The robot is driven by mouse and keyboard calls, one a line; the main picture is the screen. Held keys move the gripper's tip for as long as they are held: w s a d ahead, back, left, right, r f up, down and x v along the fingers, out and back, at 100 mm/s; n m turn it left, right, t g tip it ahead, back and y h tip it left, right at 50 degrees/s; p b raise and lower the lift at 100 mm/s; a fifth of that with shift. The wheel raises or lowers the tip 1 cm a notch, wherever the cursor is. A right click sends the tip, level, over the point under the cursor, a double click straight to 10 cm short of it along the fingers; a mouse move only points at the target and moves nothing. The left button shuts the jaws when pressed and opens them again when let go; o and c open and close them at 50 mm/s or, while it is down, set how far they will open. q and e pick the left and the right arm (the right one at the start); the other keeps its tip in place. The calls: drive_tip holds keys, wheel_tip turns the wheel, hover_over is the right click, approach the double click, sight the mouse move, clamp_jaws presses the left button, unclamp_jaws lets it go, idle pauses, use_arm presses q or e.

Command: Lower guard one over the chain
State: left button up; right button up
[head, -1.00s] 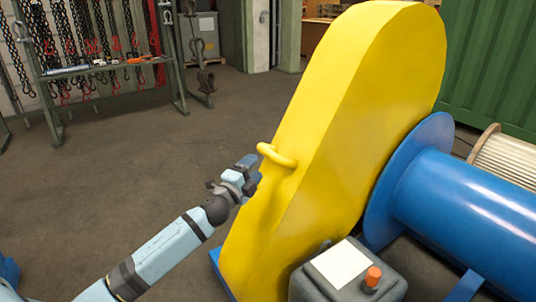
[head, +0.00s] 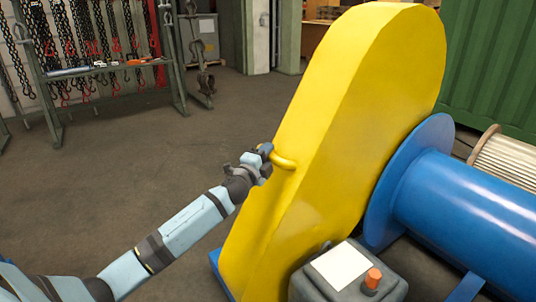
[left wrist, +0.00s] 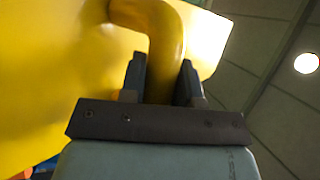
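Guard one (head: 330,130) is the tall yellow cover standing upright in the middle of the head view. Its yellow loop handle (head: 284,161) sticks out of its left face. The handle also shows in the left wrist view (left wrist: 166,50). My left gripper (head: 266,150) is at the outer end of the handle. In the left wrist view its two fingers (left wrist: 163,82) stand on either side of the bar, very near it; whether they press on it is unclear. The chain is hidden. My right gripper is not in view.
A blue drum (head: 450,200) lies right of the guard. A grey control box (head: 385,285) with an orange knob stands in front. A rack (head: 105,67) hung with chains stands at the back left. The floor on the left is clear.

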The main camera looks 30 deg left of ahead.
sight(287, 145)
use_arm(q)
clamp_jaws()
drive_tip(key=shift+w, duration=0.1)
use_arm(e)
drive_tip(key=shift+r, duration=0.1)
